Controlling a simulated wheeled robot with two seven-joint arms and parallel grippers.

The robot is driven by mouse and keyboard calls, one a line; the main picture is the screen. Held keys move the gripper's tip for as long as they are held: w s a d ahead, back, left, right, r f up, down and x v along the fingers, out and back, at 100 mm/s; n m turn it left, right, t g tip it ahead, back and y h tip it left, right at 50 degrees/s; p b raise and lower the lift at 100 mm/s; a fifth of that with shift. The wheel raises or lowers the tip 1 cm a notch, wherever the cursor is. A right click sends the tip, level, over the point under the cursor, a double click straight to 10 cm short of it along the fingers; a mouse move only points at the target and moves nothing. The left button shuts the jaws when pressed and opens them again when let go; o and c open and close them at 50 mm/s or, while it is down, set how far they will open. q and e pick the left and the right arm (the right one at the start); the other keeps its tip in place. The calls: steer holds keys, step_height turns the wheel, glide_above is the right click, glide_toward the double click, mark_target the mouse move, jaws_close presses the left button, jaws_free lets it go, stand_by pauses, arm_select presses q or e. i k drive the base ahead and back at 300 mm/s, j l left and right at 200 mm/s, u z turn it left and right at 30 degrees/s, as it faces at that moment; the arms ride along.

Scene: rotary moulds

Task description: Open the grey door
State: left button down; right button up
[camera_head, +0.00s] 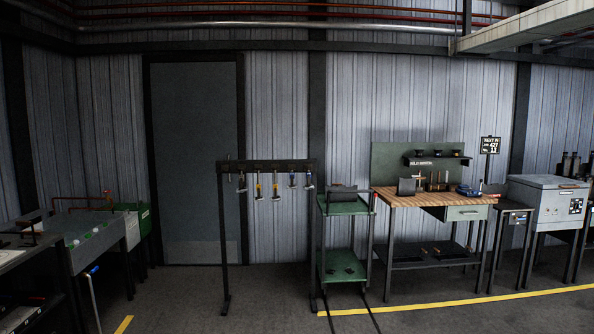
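The grey door (192,150) stands in the back wall at the left, inside a dark frame. It looks shut. A paler plate (190,251) runs along its bottom. I cannot make out a handle; the post of a tool rack covers part of the door's right side. Neither of my grippers shows in the head view.
The dark tool rack (266,167) with several hanging tools stands partly before the door. A green trolley (343,207) and wooden-topped workbench (425,198) stand right. Floor (185,305) before the door is clear.

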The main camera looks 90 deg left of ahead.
mark_target(194, 105)
steer(key=u, duration=3.4)
